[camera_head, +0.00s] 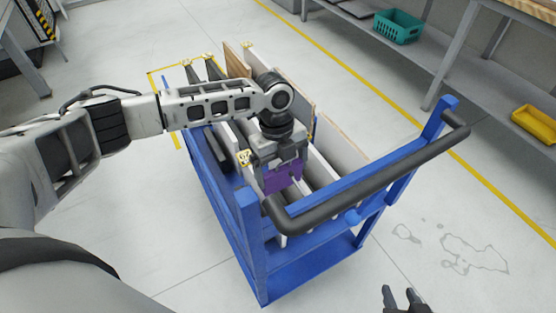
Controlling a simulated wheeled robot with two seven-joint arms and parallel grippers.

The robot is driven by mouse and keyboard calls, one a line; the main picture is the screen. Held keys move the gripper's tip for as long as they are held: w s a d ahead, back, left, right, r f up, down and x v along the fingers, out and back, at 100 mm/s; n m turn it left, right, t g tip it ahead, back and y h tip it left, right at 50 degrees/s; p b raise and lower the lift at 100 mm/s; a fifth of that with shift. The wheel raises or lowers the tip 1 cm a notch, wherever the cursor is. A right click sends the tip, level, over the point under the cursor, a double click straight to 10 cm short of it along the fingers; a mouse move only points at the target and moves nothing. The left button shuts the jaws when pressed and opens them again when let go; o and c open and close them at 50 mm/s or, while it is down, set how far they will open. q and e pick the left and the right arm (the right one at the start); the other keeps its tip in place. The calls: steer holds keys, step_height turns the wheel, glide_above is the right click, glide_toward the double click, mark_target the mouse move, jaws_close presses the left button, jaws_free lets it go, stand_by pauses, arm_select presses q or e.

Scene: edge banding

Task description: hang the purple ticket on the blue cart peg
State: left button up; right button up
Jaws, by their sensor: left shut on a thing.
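The purple ticket (284,178) hangs below my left gripper (281,163), which is shut on its upper part. The gripper holds it above the cart, behind the black handle bar and near its left end. The blue cart (248,240) stands in the middle of the view. A small blue peg (352,216) sticks out from the cart's front rail below the handle, to the right of the ticket and apart from it. My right gripper (404,300) shows only its fingertips at the bottom edge, open and empty.
Upright boards (334,150) stand in the cart's slots behind and beside the ticket. The black handle (370,180) spans the cart's front. A shelf with a teal basket (398,26) and a yellow bin (536,123) stands at the right. The floor right of the cart is clear.

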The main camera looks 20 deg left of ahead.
mark_target(293, 177)
arm_select(q)
steer(key=shift+s+d, duration=0.5)
steer(key=shift+d, duration=0.15)
steer(key=shift+s+d+f, duration=0.1)
steer(key=shift+s+d, duration=0.45)
steer(key=shift+d, duration=0.15)
steer(key=shift+s+d+f, duration=0.1)
steer(key=shift+s+d, duration=0.4)
steer(key=shift+d, duration=0.2)
steer(key=shift+s+d+f+p, duration=0.35)
steer(key=shift+s+d+p, duration=0.05)
steer(key=shift+d, duration=0.15)
arm_select(e)
steer(key=shift+r, duration=0.3)
steer(key=shift+d+f, duration=0.1)
arm_select(q)
steer(key=shift+f, duration=0.1)
arm_select(e)
steer(key=shift+s+f, duration=0.1)
steer(key=shift+f, duration=0.1)
